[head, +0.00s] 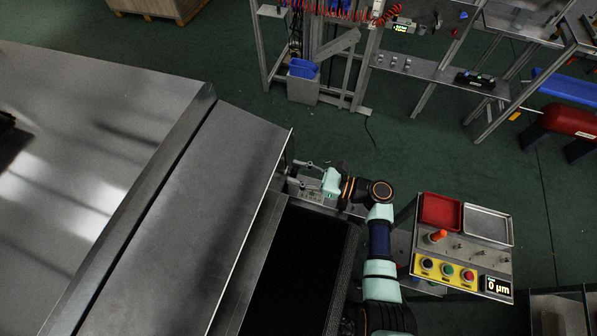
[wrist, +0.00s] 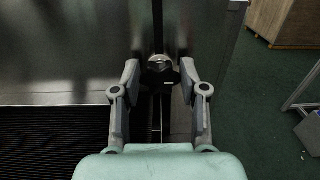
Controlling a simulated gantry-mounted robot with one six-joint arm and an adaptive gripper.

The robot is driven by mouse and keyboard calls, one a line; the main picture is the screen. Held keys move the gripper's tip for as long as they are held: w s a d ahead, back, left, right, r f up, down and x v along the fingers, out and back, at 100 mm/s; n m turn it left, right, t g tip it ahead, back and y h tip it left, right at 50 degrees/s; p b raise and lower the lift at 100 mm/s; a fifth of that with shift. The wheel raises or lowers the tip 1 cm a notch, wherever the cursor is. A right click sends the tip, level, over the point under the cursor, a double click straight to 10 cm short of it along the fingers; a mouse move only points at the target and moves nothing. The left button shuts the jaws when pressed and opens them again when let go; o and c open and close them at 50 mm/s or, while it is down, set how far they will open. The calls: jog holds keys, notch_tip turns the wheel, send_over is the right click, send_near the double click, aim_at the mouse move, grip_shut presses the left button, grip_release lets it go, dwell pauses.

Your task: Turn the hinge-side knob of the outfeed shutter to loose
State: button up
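In the wrist view, a round metallic knob (wrist: 159,63) with a dark base sits on the steel front, at a vertical gap between panels. A small light mark shows on the dark plate just below it. My gripper (wrist: 159,78) is open, with one finger to each side of the knob and clear space between. I cannot tell how far the fingertips are from it in depth. In the head view, my gripper (head: 302,174) is at the corner of the dryer housing (head: 205,190), above the end of the dark belt. The knob is hard to make out there.
A dark belt (head: 295,270) runs below the housing. A control stand (head: 462,258) with buttons, a red tray (head: 440,211) and a grey tray (head: 488,224) stands to the right of my arm. A metal workbench frame (head: 425,72) stands at the back. Green floor lies between.

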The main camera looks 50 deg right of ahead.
jog(key=c, duration=0.4)
